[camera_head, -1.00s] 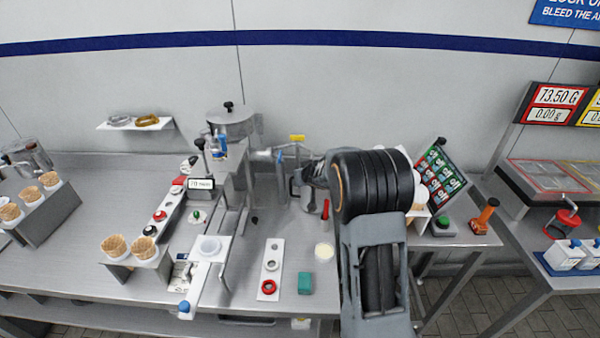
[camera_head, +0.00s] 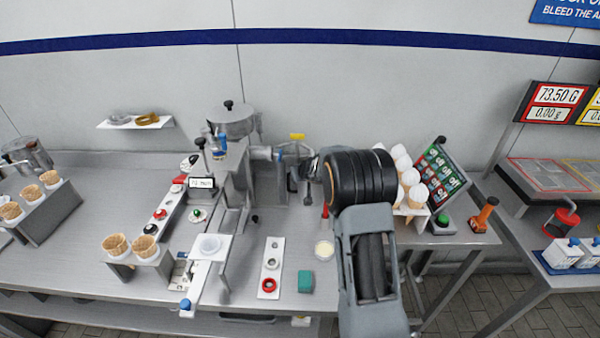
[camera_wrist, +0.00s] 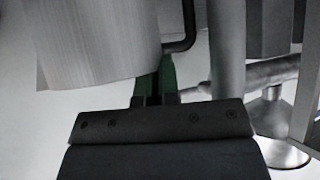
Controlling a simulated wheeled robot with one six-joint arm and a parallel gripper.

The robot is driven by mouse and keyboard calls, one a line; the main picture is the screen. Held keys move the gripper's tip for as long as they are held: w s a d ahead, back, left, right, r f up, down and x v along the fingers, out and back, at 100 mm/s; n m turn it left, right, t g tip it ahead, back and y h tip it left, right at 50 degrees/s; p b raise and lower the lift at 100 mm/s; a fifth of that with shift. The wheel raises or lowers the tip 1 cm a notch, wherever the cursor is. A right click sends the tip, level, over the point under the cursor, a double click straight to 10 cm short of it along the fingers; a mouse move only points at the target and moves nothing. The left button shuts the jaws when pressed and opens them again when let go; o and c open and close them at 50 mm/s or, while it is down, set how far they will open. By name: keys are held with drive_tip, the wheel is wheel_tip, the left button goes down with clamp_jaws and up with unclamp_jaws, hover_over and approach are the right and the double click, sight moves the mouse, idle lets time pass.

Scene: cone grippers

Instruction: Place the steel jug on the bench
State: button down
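The steel jug (camera_wrist: 95,40) fills the upper left of the wrist view as a brushed metal body. Its thin dark handle (camera_wrist: 188,25) is on its right side. My gripper (camera_wrist: 155,85) is right at the jug, with two green-padded fingers close together. The jug's lower edge covers part of the fingers, so I cannot tell whether they hold it. In the head view, my gripper (camera_head: 312,168) is over the back of the bench (camera_head: 90,225), mostly hidden behind my wrist. The jug is not clear there.
A metal machine with a lidded tank (camera_head: 232,120) stands left of my gripper. A white panel with a red ring (camera_head: 269,284), a green block (camera_head: 305,282) and a pale round dish (camera_head: 324,249) lie in front. White cones in a rack (camera_head: 408,180) stand to the right.

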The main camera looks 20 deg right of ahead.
drive_tip(key=c, duration=1.3)
unclamp_jaws()
drive_tip(key=shift+c, duration=0.2)
drive_tip(key=shift+r, duration=0.1)
drive_tip(key=s+a+r+m+g+h+p, duration=0.1)
drive_tip(key=s+r+m+h+p, duration=0.15)
drive_tip(key=s+r, duration=1.35)
drive_tip(key=s+a+f+n+g+y, duration=0.1)
drive_tip(key=s+a, duration=0.4)
drive_tip(key=s, duration=0.5)
drive_tip(key=s+a+f+n+g+y, duration=0.1)
drive_tip(key=s+a+g, duration=0.3)
drive_tip(key=s, duration=0.7)
drive_tip(key=shift+s+a+f, duration=0.2)
drive_tip(key=shift+s+a, duration=0.05)
drive_tip(key=shift+a, duration=0.2)
